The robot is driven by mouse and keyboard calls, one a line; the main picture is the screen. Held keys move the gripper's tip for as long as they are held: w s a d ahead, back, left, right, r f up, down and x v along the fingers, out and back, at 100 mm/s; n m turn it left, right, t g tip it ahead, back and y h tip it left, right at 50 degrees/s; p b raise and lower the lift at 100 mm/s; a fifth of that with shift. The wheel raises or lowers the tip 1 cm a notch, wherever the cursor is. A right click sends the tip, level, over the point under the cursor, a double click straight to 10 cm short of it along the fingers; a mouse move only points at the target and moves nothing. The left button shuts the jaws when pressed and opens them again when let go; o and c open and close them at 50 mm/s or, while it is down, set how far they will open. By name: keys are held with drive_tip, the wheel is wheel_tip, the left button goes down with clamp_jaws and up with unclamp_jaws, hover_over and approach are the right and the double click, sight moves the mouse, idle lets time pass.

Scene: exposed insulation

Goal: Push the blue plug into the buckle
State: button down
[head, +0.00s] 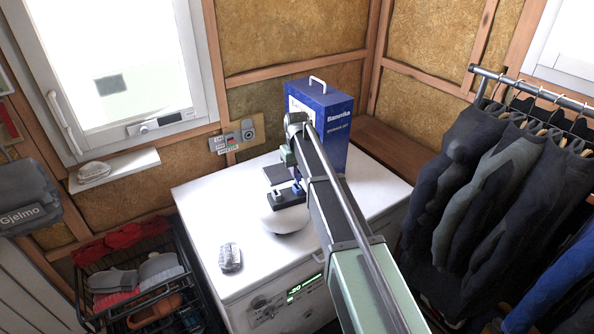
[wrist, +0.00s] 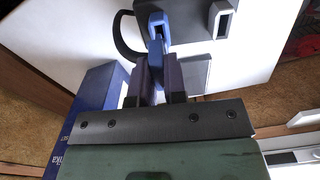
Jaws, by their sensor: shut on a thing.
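In the wrist view, my gripper (wrist: 157,64) has its two dark purple fingers shut on the blue plug (wrist: 157,47). A blue buckle (wrist: 157,20) stands on a dark grey plate (wrist: 190,32), straight in front of the plug. The plug's front end meets the buckle or overlaps it; I cannot tell how deep it sits. A grey buckle-like block (wrist: 222,18) with a slot is to the right on the same plate. In the head view, my gripper (head: 297,180) is over the dark plate (head: 287,200), and its fingers and the plug are small and partly hidden by my arm.
The plate is on a round white base (head: 285,219) on the white cabinet top (head: 205,205). A tall blue box (head: 335,125) stands close behind my arm. A grey object (head: 230,257) lies at the front left. A black curved strap (wrist: 123,38) is beside the buckle.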

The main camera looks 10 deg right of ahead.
drive_tip(key=shift+f, duration=0.2)
drive_tip(key=shift+f+b, duration=0.35)
drive_tip(key=shift+b, duration=0.2)
drive_tip(key=shift+f+b, duration=1.15)
drive_tip(key=c, duration=1.1)
unclamp_jaws()
drive_tip(key=shift+r, duration=0.1)
wheel_tip(320, 180, up, 11)
drive_tip(key=p, duration=1.1)
